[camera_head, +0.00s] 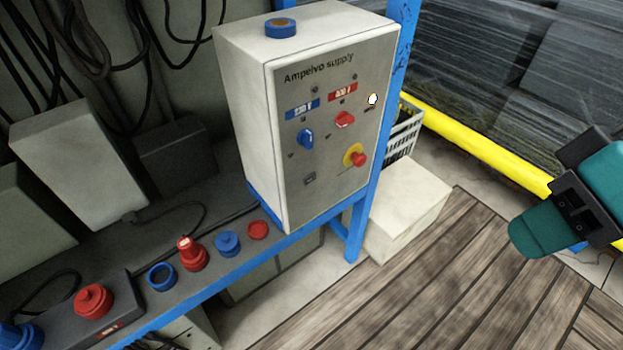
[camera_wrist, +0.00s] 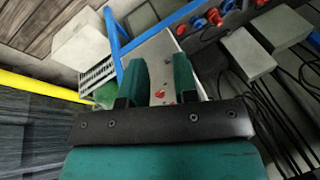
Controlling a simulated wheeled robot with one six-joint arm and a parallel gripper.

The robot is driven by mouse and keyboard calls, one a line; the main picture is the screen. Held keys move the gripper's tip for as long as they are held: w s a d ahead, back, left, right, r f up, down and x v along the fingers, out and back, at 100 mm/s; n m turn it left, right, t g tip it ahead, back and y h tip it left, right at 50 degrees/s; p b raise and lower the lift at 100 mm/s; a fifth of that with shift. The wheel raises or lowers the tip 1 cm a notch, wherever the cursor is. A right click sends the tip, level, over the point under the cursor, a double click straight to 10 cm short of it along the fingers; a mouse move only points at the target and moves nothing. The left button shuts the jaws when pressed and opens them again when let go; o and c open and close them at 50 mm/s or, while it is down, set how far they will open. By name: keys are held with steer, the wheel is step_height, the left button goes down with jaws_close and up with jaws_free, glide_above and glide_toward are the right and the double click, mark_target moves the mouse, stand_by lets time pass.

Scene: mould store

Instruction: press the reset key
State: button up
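The control box (camera_head: 240,95), marked "Ampelvo supply", stands on the blue frame with its grey panel facing right. On the panel are a blue rotary knob (camera_head: 306,138), a red rotary knob (camera_head: 344,119) and a red mushroom button on a yellow plate (camera_head: 355,157). A small white key (camera_head: 372,98) is at the panel's upper right, with a dark label too small to read. My gripper (camera_head: 540,235) is at the right of the head view, well apart from the panel. In the wrist view my gripper (camera_wrist: 160,66) is open and empty, its teal fingers framing the box (camera_wrist: 156,50).
A blue post (camera_head: 385,110) stands beside the panel's right edge. Red and blue plugs and sockets (camera_head: 228,243) line the bench. A white block (camera_head: 408,208) and a crate (camera_head: 402,133) lie behind the post. Wooden floor (camera_head: 430,285) before the panel is clear.

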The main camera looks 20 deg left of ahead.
jaws_close()
stand_by(1.4)
